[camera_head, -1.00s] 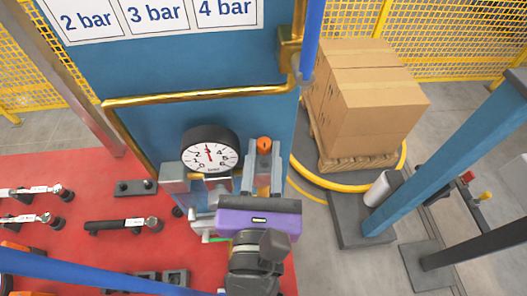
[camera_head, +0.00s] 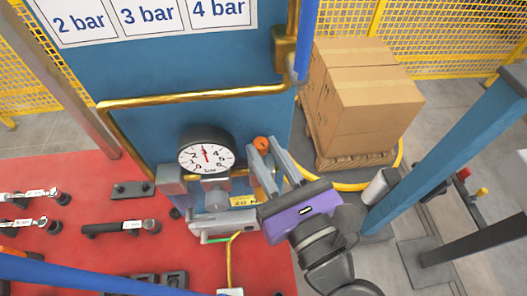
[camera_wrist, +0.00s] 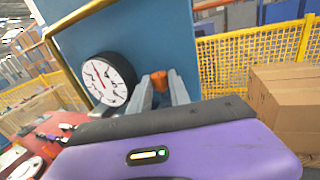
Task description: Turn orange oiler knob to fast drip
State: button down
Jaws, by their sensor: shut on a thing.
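The orange oiler knob (camera_head: 262,143) sits on top of the unit to the right of the round pressure gauge (camera_head: 205,156). My gripper (camera_head: 265,150), with a purple body and grey fingers, reaches up to the knob from the lower right. Its fingertips are closed around the knob. In the wrist view the orange knob (camera_wrist: 159,80) shows between the two grey fingertips (camera_wrist: 162,90), right of the white gauge face (camera_wrist: 106,82). The knob's lower part is hidden by the fingers.
A blue panel (camera_head: 200,70) with a brass pipe (camera_head: 200,95) stands behind the gauge. A red table (camera_head: 60,185) with several wrenches is at left. A cardboard box (camera_head: 365,90) sits on a pallet at right. A yellow cable (camera_head: 230,262) hangs below the unit.

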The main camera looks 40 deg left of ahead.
jog(key=shift+w+d+n+g+y, duration=0.1)
jog(key=shift+n+g+y, duration=0.1)
jog(key=shift+n+g, duration=0.4)
jog(key=shift+w+n+g+y, duration=0.2)
jog(key=shift+n+g, duration=0.15)
jog(key=shift+g, duration=0.6)
jog(key=shift+w+d+n+g+y, duration=0.1)
jog(key=shift+n+g+y, duration=0.1)
jog(key=shift+n+g, duration=0.4)
jog(key=shift+a+n+g, duration=0.15)
jog(key=shift+n+g, duration=0.2)
jog(key=shift+g, duration=0.6)
jog(key=c, duration=1.5)
grip_release()
jog(key=shift+s+m+t, duration=0.25)
jog(key=shift+m+t, duration=0.35)
jog(key=shift+t, duration=0.4)
